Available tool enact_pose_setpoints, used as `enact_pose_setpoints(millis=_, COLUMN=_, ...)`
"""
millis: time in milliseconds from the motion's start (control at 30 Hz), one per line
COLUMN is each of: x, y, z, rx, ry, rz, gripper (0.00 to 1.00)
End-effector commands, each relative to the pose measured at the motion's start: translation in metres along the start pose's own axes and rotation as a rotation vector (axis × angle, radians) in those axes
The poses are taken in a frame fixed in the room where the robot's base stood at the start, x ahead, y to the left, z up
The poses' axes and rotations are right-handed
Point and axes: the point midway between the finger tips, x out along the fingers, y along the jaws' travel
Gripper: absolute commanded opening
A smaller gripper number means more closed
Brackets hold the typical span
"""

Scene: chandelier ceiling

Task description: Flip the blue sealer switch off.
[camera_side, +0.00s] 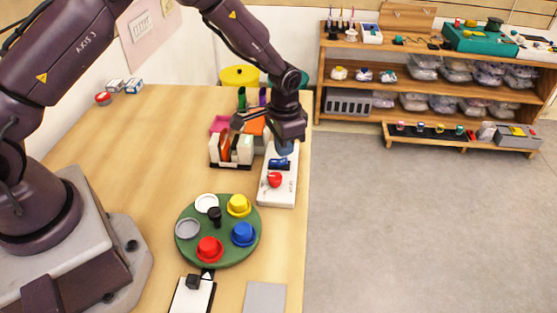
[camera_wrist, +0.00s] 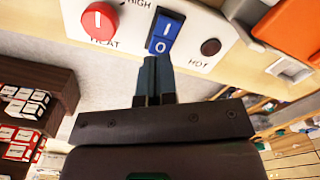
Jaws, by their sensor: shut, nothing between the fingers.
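The white sealer panel (camera_side: 283,198) lies near the table's right edge. Its blue rocker switch (camera_side: 279,164) also shows in the wrist view (camera_wrist: 165,32), with marks I and O; which half is pressed I cannot tell. A red heat knob (camera_wrist: 98,21) is left of the switch there, and a dark round HOT lamp (camera_wrist: 210,47) is to its right. My gripper (camera_side: 284,150) points down at the panel, shut and empty. In the wrist view its fingertips (camera_wrist: 156,60) are at the O end of the switch; contact is unclear.
A green turntable (camera_side: 216,258) with coloured caps stands in front of the panel. A rack (camera_side: 231,165) of upright items stands left of the switch, close to my gripper. A clipboard (camera_side: 193,297) and grey pad (camera_side: 264,298) lie at the front. The left-middle table is clear.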

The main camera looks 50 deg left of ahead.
Motion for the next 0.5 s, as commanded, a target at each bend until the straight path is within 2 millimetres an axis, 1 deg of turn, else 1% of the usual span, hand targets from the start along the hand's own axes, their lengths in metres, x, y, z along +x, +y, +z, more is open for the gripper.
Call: enact_pose_setpoints(millis=500, x=0.0080, y=-0.0001, z=0.0000, rx=0.000, ry=-0.001, rz=0.000, gripper=0.00)
